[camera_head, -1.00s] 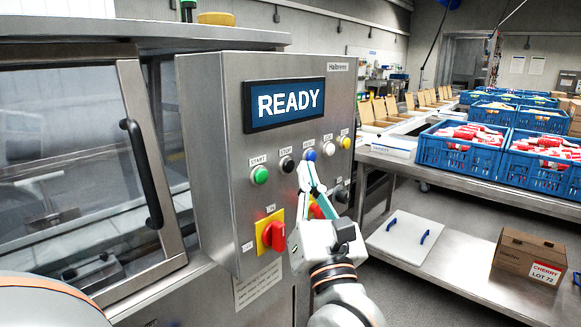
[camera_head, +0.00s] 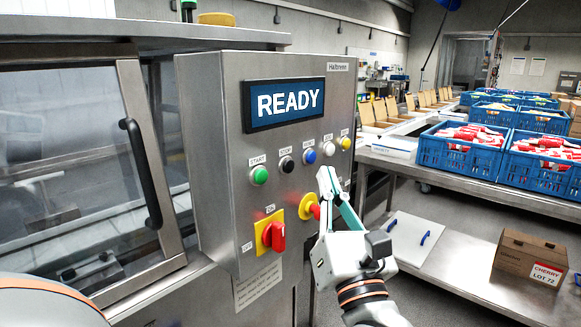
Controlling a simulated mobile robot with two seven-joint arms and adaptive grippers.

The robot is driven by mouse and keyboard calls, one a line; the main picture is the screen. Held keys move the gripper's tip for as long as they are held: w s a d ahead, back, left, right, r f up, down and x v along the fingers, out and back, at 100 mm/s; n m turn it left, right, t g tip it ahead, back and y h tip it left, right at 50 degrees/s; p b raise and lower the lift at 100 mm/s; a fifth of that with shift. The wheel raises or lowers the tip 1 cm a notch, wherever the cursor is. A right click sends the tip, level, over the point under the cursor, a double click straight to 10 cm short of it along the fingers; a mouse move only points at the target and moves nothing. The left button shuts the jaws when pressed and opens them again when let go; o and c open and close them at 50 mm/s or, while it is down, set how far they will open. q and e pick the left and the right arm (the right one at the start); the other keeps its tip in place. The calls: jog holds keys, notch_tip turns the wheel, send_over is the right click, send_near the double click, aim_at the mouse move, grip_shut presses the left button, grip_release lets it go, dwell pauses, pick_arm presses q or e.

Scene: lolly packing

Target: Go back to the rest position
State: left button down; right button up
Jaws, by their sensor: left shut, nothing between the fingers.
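My left gripper (camera_head: 327,176) is in front of the grey control panel (camera_head: 212,160). Its fingers are together, with nothing between them, and point up toward the row of buttons. The fingertips show just below the white button (camera_head: 328,149) and to the right of the red emergency knob (camera_head: 312,209) on its yellow base. I cannot tell exactly how far they are from the panel. The display (camera_head: 285,103) reads READY. The green start button (camera_head: 259,176), black stop button (camera_head: 287,164) and blue button (camera_head: 309,156) are uncovered. My right gripper is not in view.
A red rotary switch (camera_head: 273,237) sticks out from the panel. A machine door with a black handle (camera_head: 141,173) is at the left. At the right, a steel table holds blue crates (camera_head: 460,153), and a cardboard box (camera_head: 529,257) sits on the lower shelf.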

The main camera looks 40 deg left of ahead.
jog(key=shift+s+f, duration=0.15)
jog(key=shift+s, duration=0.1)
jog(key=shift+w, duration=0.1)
pick_arm(q)
jog(key=d+f+n+t+h+p, duration=0.15)
jog(key=d+f+n+h, duration=0.25)
jog(key=f+n+h, duration=0.55)
jog(key=d+f+n+t+h, duration=0.2)
jog(key=d+f+n+h, duration=0.35)
jog(key=f+n, duration=0.6)
jog(key=d+f+n+t+h+p, duration=0.1)
jog(key=d+f+n+h, duration=0.3)
jog(key=f+n+h, duration=0.6)
jog(key=s+a+f+m+g+y, duration=0.2)
jog(key=s+f+g, duration=0.3)
jog(key=f, duration=0.8)
jog(key=s+a+f+m+g+y, duration=0.2)
jog(key=s+a+f+m+g, duration=0.2)
jog(key=s+f, duration=0.7)
notch_tip(320, 180, down, 2)
jog(key=shift+a+f+g+y, duration=0.1)
jog(key=shift+a+g+y, duration=0.35)
jog(key=shift+a, duration=0.1)
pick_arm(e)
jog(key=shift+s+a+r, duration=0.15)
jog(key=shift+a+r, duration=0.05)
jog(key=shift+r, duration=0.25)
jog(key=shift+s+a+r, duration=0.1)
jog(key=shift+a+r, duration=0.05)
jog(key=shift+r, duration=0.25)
